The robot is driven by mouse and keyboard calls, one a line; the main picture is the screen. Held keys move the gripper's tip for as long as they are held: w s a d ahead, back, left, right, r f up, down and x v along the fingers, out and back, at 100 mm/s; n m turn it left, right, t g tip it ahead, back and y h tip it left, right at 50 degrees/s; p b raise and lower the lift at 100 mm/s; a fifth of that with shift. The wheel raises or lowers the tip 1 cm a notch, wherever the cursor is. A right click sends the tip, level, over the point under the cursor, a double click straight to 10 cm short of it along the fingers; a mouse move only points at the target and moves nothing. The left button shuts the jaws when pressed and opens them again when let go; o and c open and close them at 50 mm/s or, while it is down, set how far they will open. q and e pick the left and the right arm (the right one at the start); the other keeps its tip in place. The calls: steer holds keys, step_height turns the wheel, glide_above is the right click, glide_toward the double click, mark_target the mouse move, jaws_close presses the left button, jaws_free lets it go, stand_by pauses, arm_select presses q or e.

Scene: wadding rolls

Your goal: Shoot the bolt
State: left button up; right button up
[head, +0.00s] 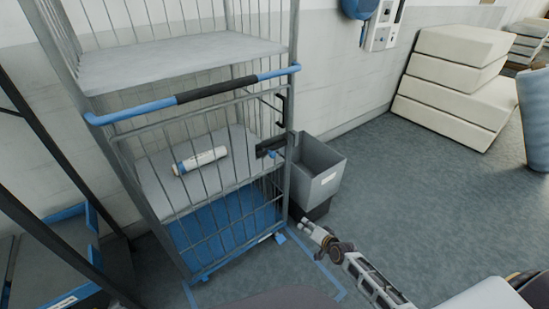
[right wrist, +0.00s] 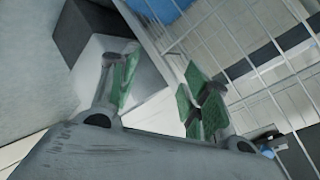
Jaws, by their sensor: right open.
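The bolt (head: 271,148) is a dark fitting with a small blue knob on the right edge of the wire cage trolley's front gate (head: 215,160). In the right wrist view, a dark and blue fitting (right wrist: 267,151) at the lower right looks like the same bolt. It is too small to tell how far the bolt is slid. My right gripper (head: 307,227) is below and to the right of the bolt, apart from it. In the right wrist view the green-padded fingers (right wrist: 160,88) are spread with nothing between them. My left gripper is not in view.
A grey bin (head: 318,176) stands right beside the trolley, close behind my right gripper. A white roll (head: 200,160) lies on the trolley's middle shelf. A blue and black handle (head: 205,95) crosses the front. White stacked blocks (head: 455,85) stand farther right; open floor lies between.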

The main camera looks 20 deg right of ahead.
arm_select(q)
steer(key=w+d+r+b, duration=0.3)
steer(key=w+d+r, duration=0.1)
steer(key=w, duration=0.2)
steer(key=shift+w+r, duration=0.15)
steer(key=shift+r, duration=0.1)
arm_select(e)
steer(key=w+a+r+m+t+y, duration=0.2)
steer(key=w+r, duration=0.1)
steer(key=r, duration=1)
steer(key=w+a+r+m+t+y, duration=0.1)
steer(key=w+a+r+m+t, duration=0.2)
steer(key=r, duration=1.1)
steer(key=shift+w+a+r+y, duration=0.15)
steer(key=shift+w+y, duration=0.25)
steer(key=shift+w, duration=0.15)
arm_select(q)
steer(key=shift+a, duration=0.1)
arm_select(e)
steer(key=shift+w, duration=0.15)
